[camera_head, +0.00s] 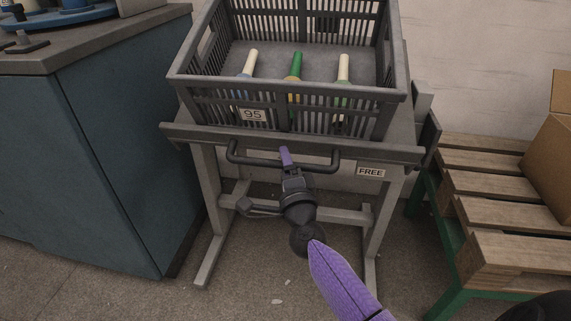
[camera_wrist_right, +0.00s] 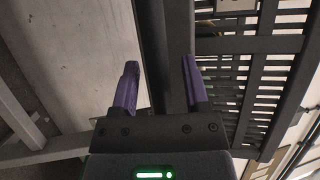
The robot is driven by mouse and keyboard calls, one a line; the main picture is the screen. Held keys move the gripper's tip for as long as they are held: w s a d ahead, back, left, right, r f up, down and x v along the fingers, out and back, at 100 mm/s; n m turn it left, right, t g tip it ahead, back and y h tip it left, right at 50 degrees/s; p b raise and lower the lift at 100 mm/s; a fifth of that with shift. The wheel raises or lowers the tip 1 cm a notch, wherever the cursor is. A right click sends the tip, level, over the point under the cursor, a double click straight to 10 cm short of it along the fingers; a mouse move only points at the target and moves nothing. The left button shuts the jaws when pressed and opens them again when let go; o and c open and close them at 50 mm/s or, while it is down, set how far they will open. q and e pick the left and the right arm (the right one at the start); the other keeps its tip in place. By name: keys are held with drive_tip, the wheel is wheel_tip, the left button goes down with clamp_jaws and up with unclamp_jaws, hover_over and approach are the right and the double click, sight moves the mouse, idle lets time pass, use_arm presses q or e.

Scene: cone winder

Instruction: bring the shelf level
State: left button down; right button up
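The shelf (camera_head: 190,134) is a grey board on a grey stand, with a black bar handle (camera_head: 240,158) along its front and a label reading FREE (camera_head: 370,172). Whether the shelf is tilted I cannot tell for certain. My right gripper (camera_head: 286,157) is at the middle of the handle, reaching up from below. In the right wrist view its two purple fingers (camera_wrist_right: 160,88) stand apart, with the dark bar (camera_wrist_right: 153,40) running between them; a gap shows beside the left finger. My left gripper is out of view.
A slatted grey crate (camera_head: 205,92) labelled 95 stands on the shelf, holding three tubes with white and green ends (camera_head: 296,65). A blue cabinet (camera_head: 85,175) stands left. A wooden pallet bench (camera_head: 490,190) with a cardboard box (camera_head: 552,160) is at right.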

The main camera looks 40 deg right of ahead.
clamp_jaws()
drive_tip(key=shift+f, duration=0.1)
idle(1.1)
